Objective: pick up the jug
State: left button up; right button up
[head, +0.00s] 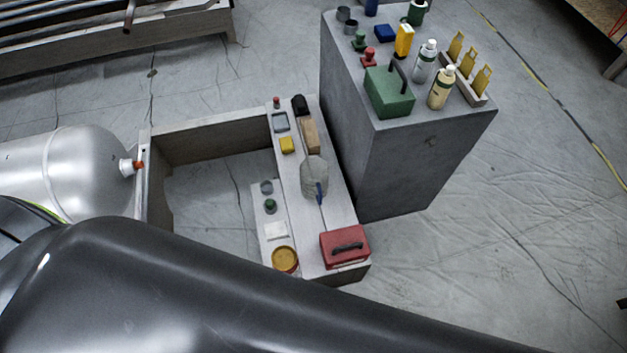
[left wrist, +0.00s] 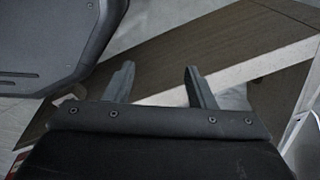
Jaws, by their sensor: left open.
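I cannot tell for certain which thing is the jug. A green boxy container (head: 390,93) with a dark handle on top stands on the tall grey block. A round amber-topped container (head: 285,260) stands at the near end of the low bench, partly cut off by my dark arm or body part. My left gripper (left wrist: 159,68) shows in the left wrist view, open, with nothing visible between its fingers. A brown board-like surface (left wrist: 165,60) lies beyond the fingers. Neither gripper shows in the head view.
The tall grey block (head: 425,160) also bears bottles (head: 441,88) and small items. The low pale bench (head: 336,207) holds a red box (head: 344,246) and small things. A silver tank (head: 75,170) lies at left. Floor at right (head: 470,260) is clear.

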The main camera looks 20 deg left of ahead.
aim_at(314, 170)
jog(key=i+l+u, duration=0.2)
jog(key=l, duration=0.4)
jog(key=l+u, duration=0.2)
jog(key=l, duration=0.4)
jog(key=i+l+u, duration=0.2)
jog(key=l, duration=0.45)
jog(key=k, duration=0.05)
